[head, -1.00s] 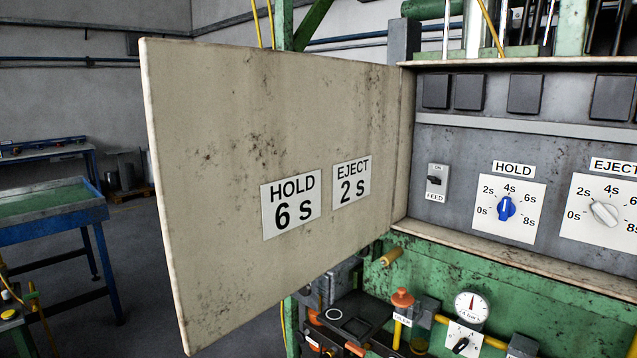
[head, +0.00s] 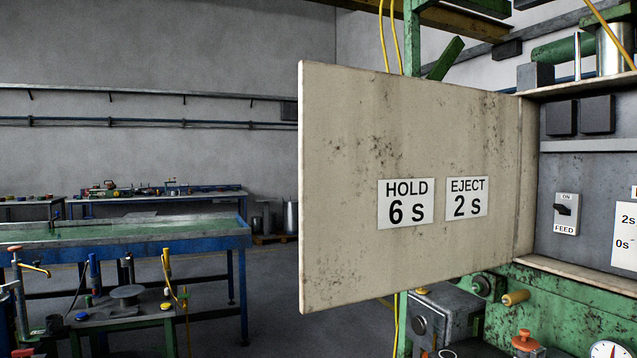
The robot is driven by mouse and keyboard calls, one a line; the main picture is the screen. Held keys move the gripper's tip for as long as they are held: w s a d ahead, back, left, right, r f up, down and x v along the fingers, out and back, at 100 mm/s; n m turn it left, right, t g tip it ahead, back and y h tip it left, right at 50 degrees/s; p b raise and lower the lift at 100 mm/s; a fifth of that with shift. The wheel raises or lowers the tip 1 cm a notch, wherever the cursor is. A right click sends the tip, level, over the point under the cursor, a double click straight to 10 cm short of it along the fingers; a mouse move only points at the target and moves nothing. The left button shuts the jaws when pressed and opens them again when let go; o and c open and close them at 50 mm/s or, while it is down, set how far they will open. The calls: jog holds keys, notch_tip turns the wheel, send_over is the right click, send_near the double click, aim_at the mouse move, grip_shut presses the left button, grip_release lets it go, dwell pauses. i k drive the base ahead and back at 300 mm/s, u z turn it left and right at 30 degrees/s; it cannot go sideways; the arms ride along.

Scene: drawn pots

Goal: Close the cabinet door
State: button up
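The cabinet door (head: 345,150) is a cream, stained panel standing wide open in the middle of the head view. It is hinged at its right edge on the grey cabinet (head: 585,195). Two labels on it read "HOLD 6 s" (head: 406,203) and "EJECT 2 s" (head: 467,198). Inside the cabinet, a FEED switch (head: 566,214) shows, and part of a white dial plate (head: 627,236) is cut off at the right edge. My gripper is not in view.
Below the cabinet is a green machine body (head: 560,300) with a yellow knob (head: 516,297) and an orange-topped part (head: 528,342). A blue-framed table (head: 120,245) and a small bench (head: 125,320) stand at left. Grey floor (head: 275,300) shows between them and the door.

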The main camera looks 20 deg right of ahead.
aim_at(405, 183)
jog(key=u, duration=0.75)
jog(key=i, duration=1.55)
jog(key=z, duration=3.1)
jog(key=i, duration=0.5)
jog(key=k, duration=0.8)
